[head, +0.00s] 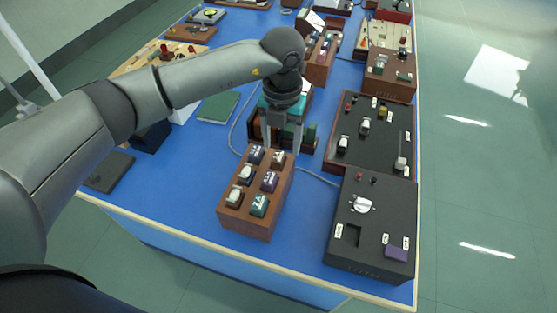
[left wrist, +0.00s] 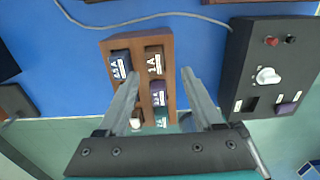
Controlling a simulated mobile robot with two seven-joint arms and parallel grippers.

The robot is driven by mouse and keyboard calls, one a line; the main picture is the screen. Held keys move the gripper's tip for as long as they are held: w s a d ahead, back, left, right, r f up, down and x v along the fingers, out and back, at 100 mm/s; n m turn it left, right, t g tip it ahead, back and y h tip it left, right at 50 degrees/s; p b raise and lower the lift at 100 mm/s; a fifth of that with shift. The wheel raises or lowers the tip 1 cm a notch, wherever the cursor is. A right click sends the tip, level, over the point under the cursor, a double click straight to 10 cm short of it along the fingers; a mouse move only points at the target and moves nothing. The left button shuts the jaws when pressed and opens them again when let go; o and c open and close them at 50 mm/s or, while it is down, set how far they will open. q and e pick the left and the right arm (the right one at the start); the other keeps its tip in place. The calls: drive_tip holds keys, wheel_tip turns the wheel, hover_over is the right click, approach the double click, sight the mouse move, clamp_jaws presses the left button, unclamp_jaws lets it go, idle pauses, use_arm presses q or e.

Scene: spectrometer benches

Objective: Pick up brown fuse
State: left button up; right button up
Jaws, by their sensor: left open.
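A wooden fuse block (head: 248,227) stands near the front of the blue bench and holds several labelled fuses in two columns. A brown fuse (head: 279,158) sits in its far right slot; in the left wrist view this brown fuse (left wrist: 154,60) carries a white "1A" label. Dark blue, purple and teal fuses sit in other slots. My left gripper (head: 282,149) is open and empty, pointing down over the far end of the block. In the left wrist view its fingers (left wrist: 160,73) are spread on either side of the block; their exact height is unclear. My right gripper is not in view.
A black box with a white knob (head: 341,225) stands right of the block, and another dark panel (head: 376,157) lies behind it. A green book (head: 218,108) lies at the left. A grey cable runs near the block. Blue bench top is clear left of the block.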

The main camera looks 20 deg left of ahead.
sight(278, 156)
use_arm(q)
drive_tip(key=f, duration=0.5)
drive_tip(key=shift+w+a+f, duration=0.1)
drive_tip(key=shift+w+a, duration=0.05)
drive_tip(key=shift+a, duration=0.25)
clamp_jaws()
